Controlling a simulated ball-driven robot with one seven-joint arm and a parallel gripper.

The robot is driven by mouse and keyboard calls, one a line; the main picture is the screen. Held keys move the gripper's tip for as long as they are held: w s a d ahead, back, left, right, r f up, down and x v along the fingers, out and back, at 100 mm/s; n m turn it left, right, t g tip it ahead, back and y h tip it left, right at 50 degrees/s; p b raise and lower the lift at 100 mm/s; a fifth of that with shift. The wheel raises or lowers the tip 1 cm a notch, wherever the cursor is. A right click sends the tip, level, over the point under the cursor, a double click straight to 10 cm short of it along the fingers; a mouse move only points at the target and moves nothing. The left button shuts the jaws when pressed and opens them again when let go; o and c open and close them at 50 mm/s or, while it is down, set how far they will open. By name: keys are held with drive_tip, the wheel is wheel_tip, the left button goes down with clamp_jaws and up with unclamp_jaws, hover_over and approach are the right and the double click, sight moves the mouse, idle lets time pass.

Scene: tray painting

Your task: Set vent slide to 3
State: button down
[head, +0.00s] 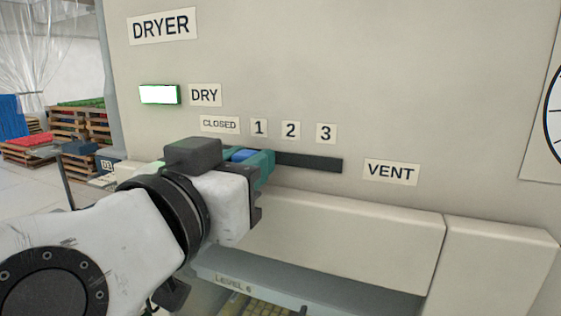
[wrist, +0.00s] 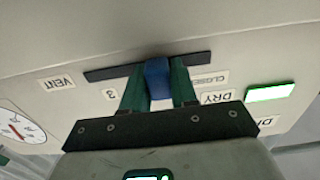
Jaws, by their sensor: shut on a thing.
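The blue vent slide knob (head: 243,155) sits on a dark horizontal slot (head: 318,163) in the dryer panel. My gripper (head: 254,158) has its green fingers closed on the knob, one on each side. In the wrist view, turned upside down, the blue knob (wrist: 157,75) is between the fingers of my gripper (wrist: 157,68). The labels CLOSED (head: 220,124), 1 (head: 259,127), 2 (head: 290,130) and 3 (head: 325,133) run above the slot. The knob is left of label 3; its exact setting is hard to tell. My gripper hides the slot's left part in the head view.
The VENT label (head: 391,172) is right of the slot. A lit DRY button (head: 159,94) is at upper left. A cream ledge (head: 345,243) juts out below the slot. The slot right of my gripper is clear. A dial (head: 555,115) is at the right edge.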

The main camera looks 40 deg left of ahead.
sight(328, 163)
drive_tip(key=d, duration=0.2)
drive_tip(key=w+d, duration=0.1)
drive_tip(key=d, duration=0.2)
drive_tip(key=w+d, duration=0.1)
drive_tip(key=d, duration=0.2)
drive_tip(key=c, duration=1)
unclamp_jaws()
drive_tip(key=shift+d, duration=0.2)
drive_tip(key=shift+o, duration=0.2)
drive_tip(key=shift+s, duration=0.1)
drive_tip(key=shift+s, duration=0.3)
drive_tip(key=b+v, duration=0.2)
drive_tip(key=v, duration=0.8)
drive_tip(key=shift+d, duration=0.1)
